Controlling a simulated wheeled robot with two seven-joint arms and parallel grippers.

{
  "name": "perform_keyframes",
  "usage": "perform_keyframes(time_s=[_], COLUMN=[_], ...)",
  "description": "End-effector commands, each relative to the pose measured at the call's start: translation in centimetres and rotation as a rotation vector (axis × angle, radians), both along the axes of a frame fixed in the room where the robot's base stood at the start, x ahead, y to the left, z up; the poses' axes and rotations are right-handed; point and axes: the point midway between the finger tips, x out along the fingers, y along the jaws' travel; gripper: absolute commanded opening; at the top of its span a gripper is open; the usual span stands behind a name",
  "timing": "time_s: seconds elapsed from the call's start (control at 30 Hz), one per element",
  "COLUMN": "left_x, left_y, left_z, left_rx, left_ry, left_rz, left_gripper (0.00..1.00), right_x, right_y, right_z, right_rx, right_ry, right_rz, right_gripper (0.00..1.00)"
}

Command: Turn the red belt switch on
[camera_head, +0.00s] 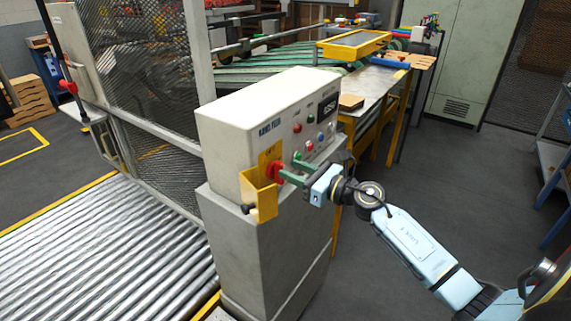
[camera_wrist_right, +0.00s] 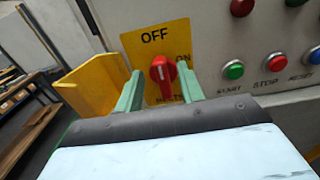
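The red belt switch (camera_head: 273,171) is a rotary knob on a yellow plate on the front of the white control box. In the right wrist view the red knob (camera_wrist_right: 162,69) stands roughly upright, its upper end towards the word OFF; ON is at its right, partly hidden. My right gripper (camera_head: 289,172) is at the knob. In the wrist view its green fingers (camera_wrist_right: 160,88) are apart, one on each side of the knob's lower part, with visible gaps and no clear contact. My left gripper is not in view.
A yellow guard (camera_wrist_right: 92,84) juts out left of the switch. Green, red and blue push buttons (camera_wrist_right: 233,70) sit close to its right. The control box (camera_head: 250,105) stands on a grey pedestal (camera_head: 265,250), beside a roller conveyor (camera_head: 110,255) and mesh fence. Floor at right is open.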

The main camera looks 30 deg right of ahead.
Motion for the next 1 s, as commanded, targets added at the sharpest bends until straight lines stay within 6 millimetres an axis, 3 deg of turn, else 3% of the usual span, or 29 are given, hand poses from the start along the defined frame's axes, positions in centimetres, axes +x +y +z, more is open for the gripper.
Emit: perform_keyframes(time_s=[0.2,0.57,0.87,1.0], left_x=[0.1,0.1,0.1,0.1], left_y=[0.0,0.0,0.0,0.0], left_z=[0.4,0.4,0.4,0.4], left_rx=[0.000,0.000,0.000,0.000], left_ry=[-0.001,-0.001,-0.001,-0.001], left_rz=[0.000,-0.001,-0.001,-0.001], left_gripper=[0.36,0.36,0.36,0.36], right_x=[2.3,2.8,2.7,2.7], right_y=[0.9,1.2,1.2,1.1], right_z=[0.1,0.0,0.0,0.0], right_rx=[0.001,0.000,0.000,0.001], right_ry=[-0.001,0.001,0.001,0.001], right_rz=[0.000,0.001,0.001,0.001], right_gripper=[0.38,0.38,0.03,0.00])
